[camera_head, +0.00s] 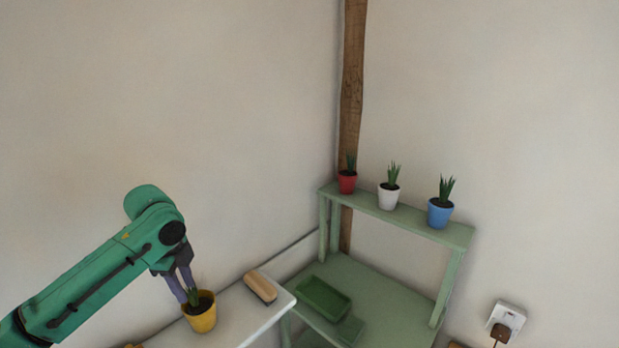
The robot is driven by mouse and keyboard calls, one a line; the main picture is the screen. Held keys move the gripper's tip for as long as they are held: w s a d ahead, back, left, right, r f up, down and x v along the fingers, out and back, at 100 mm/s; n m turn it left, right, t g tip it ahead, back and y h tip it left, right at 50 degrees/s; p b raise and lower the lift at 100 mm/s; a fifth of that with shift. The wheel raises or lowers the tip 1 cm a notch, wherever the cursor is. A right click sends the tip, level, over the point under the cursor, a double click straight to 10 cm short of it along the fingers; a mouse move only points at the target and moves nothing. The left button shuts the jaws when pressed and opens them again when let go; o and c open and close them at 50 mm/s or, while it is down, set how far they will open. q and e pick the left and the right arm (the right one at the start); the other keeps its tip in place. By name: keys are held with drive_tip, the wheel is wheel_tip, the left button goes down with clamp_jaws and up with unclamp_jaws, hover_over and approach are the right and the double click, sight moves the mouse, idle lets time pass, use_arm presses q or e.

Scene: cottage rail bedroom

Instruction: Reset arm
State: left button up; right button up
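My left arm comes in from the left, and its gripper (187,296) points down at a yellow pot (202,318) with a small green plant. The two grey-purple fingers show a gap between them. The tips are at the pot's rim, on the left side of the plant; whether they touch it I cannot tell. The yellow pot is upright at a white tabletop (236,316). My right gripper is not in view.
A wood-topped brush (260,286) lies on the white tabletop. A green shelf (405,215) holds red (347,183), white (388,198) and blue (439,214) potted plants. A green tray (323,299) sits below. A socket with a plug (506,318) is on the right wall.

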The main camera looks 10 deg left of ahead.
use_arm(q)
drive_tip(key=s+d+f+n+t+h, duration=0.1)
drive_tip(key=s+d+f+n, duration=0.25)
drive_tip(key=d+f, duration=0.45)
drive_tip(key=s+d+f+n+t+h, duration=0.1)
drive_tip(key=s+d+f+n, duration=0.25)
drive_tip(key=d+f, duration=0.4)
drive_tip(key=s+a+f+n+y, duration=0.1)
drive_tip(key=s+a+n, duration=0.2)
drive_tip(key=s+n, duration=0.15)
drive_tip(key=s+a+f+n, duration=0.2)
drive_tip(key=s+n, duration=0.1)
drive_tip(key=s, duration=0.3)
drive_tip(key=s+a+f+g, duration=0.1)
drive_tip(key=s+f, duration=0.2)
drive_tip(key=f, duration=2)
drive_tip(key=s+a+f+g+b, duration=0.1)
drive_tip(key=s+a+f, duration=0.2)
drive_tip(key=s+f, duration=1.2)
drive_tip(key=shift+s+f+g+y, duration=0.3)
drive_tip(key=shift+s+y, duration=0.1)
drive_tip(key=shift+s, duration=0.5)
